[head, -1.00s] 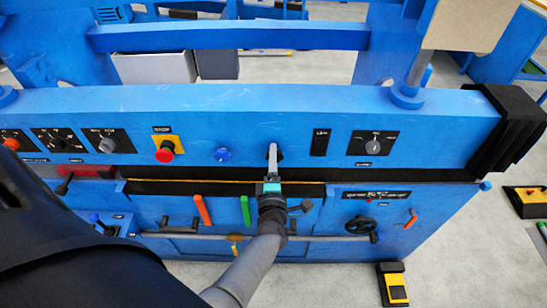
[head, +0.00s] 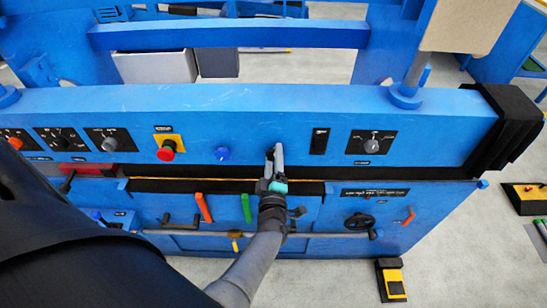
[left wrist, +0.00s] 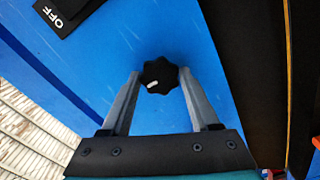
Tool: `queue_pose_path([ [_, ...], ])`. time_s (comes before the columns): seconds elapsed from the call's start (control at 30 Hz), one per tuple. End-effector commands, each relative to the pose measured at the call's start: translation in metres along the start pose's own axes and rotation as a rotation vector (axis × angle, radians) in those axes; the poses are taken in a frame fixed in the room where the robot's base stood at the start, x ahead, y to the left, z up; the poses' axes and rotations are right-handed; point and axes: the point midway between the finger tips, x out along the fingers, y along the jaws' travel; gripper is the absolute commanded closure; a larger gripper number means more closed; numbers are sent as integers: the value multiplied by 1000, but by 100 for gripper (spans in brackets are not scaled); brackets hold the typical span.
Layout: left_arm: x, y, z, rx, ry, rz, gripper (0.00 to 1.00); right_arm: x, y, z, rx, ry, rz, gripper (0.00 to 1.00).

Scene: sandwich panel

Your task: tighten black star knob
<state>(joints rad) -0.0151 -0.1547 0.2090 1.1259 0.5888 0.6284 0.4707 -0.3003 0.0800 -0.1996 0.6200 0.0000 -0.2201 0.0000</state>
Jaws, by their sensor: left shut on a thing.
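The black star knob (left wrist: 160,76) sits on the blue panel between the two fingers of my left gripper (left wrist: 158,85) in the left wrist view. A small white mark shows on the knob's lower left. The fingers close on it from both sides. In the head view my left gripper (head: 275,155) reaches up to the upper panel and is rolled, with both fingers showing; the knob is mostly hidden behind it there. My right gripper is not in view.
Near the gripper on the upper panel are a blue button (head: 222,154), a red emergency stop (head: 167,150), a black switch plate (head: 319,141) and a grey rotary selector (head: 371,146). Below are orange (head: 203,207) and green (head: 246,208) handles and a handwheel (head: 360,222).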

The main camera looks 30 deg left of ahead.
Motion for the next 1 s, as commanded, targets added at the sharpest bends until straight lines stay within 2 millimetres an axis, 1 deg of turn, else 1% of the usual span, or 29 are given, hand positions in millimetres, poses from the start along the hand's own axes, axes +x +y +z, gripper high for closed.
queue_pose_path([
  [0.27,0,0,0,4,0,1,94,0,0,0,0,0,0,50],
  [0.3,0,0,0,4,0,1,37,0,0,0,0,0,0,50],
  [0.57,0,0,0,2,0,1,8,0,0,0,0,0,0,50],
  [1.0,0,0,1,1,-1,0,8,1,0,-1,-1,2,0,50],
])
